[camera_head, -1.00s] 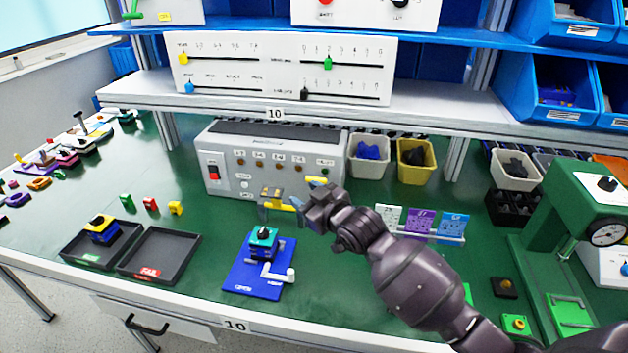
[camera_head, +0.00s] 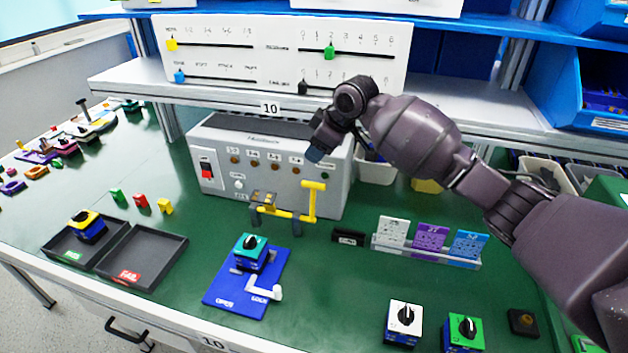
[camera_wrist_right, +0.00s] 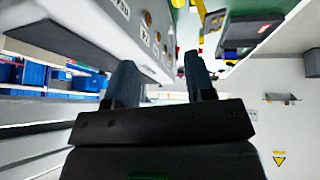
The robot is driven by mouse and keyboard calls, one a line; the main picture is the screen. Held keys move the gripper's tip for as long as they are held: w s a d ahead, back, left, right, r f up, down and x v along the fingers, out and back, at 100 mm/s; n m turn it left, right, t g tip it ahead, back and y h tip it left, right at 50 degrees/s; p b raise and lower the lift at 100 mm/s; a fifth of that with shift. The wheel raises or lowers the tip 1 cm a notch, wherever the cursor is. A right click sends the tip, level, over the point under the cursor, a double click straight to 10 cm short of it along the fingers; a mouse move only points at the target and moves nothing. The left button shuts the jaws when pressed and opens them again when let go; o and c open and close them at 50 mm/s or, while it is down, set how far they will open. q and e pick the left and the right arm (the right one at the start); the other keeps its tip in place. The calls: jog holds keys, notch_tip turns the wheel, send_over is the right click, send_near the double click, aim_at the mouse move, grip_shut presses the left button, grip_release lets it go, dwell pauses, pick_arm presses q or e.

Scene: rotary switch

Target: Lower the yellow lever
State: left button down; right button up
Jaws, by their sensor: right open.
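The yellow lever (camera_head: 312,203) stands upright on the green bench, in front of the grey control box. It is T-shaped with a short bar on top, and its shaft runs left between dark supports to a brass-coloured part (camera_head: 264,198). My right gripper (camera_head: 313,154) is above the lever's top, apart from it, by the upper front of the control box. In the right wrist view its two dark fingers (camera_wrist_right: 158,80) are spread with nothing between them. My left gripper is not in view.
The grey control box (camera_head: 225,177) with a red switch is close behind the lever. A blue plate (camera_head: 226,290) with a white lever lies in front. A card rack (camera_head: 425,259) is to the right. A shelf (camera_head: 230,90) overhangs the box.

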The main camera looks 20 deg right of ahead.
aim_at(310, 182)
jog(key=shift+s+d+f+g, duration=0.2)
jog(key=shift+s+f+g, duration=0.2)
jog(key=shift+s+g, duration=0.15)
jog(key=shift+s+f+n+g, duration=0.25)
jog(key=shift+s+n+g, duration=0.15)
jog(key=shift+s+g, duration=0.1)
jog(key=shift+a+f, duration=0.1)
jog(key=shift+f, duration=0.05)
jog(key=b+x, duration=0.1)
jog(key=x, duration=0.7)
jog(key=shift+w+f, duration=0.15)
jog(key=shift+f, duration=0.25)
jog(key=shift+w+a+f+b, duration=0.2)
jog(key=shift+w+f+b, duration=0.1)
jog(key=shift+f, duration=0.35)
grip_shut()
